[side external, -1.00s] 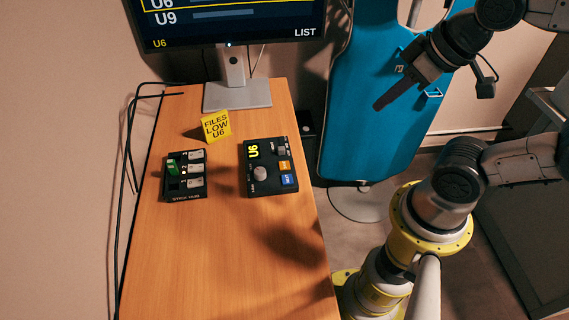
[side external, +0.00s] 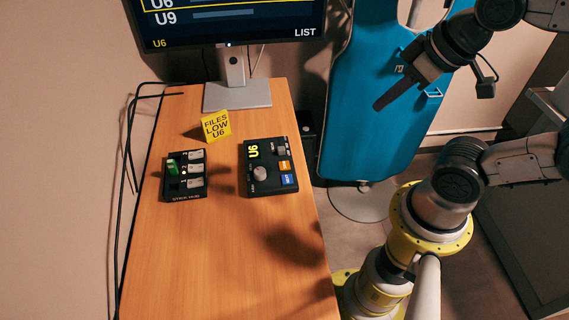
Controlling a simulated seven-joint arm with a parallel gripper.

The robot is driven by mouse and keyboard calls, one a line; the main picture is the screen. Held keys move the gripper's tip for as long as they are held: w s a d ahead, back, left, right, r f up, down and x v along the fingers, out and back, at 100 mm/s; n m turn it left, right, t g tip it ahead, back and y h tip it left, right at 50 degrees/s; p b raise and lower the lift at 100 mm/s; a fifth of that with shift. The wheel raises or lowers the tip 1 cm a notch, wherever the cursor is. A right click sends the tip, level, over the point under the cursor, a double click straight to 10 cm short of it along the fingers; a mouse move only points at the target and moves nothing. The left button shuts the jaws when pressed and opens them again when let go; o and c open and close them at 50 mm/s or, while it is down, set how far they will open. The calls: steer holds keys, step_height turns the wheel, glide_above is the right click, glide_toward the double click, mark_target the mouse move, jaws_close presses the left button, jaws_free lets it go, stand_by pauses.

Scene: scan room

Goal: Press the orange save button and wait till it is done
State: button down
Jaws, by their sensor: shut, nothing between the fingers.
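The orange save button (side external: 284,165) is on the black control box on the desk, just above a blue button (side external: 288,180). The control box (side external: 262,187) has a lit display (side external: 253,150) reading "U6" and a round grey knob (side external: 260,173). My gripper (side external: 380,106) is shut and empty. In the picture it is up and to the right of the box, in front of the blue board and apart from the button. The monitor (side external: 235,22) shows "U6" in a yellow-framed row, "U9" below, "U6" at lower left and "LIST" at lower right.
A black hub (side external: 185,197) with a green stick (side external: 172,167) and several grey pieces lies left of the control box. A yellow card (side external: 216,126) reading "FILES LOW U6" stands behind. The desk front (side external: 220,260) is clear. A blue board (side external: 350,120) stands right of the desk.

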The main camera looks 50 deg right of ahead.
stand_by(0.7)
steer(key=n+t, duration=0.4)
steer(key=n, duration=0.4)
glide_above(289, 167)
step_height(289, 167, down, 16)
steer(key=shift+f, duration=4.35)
steer(key=shift+f, duration=0.1)
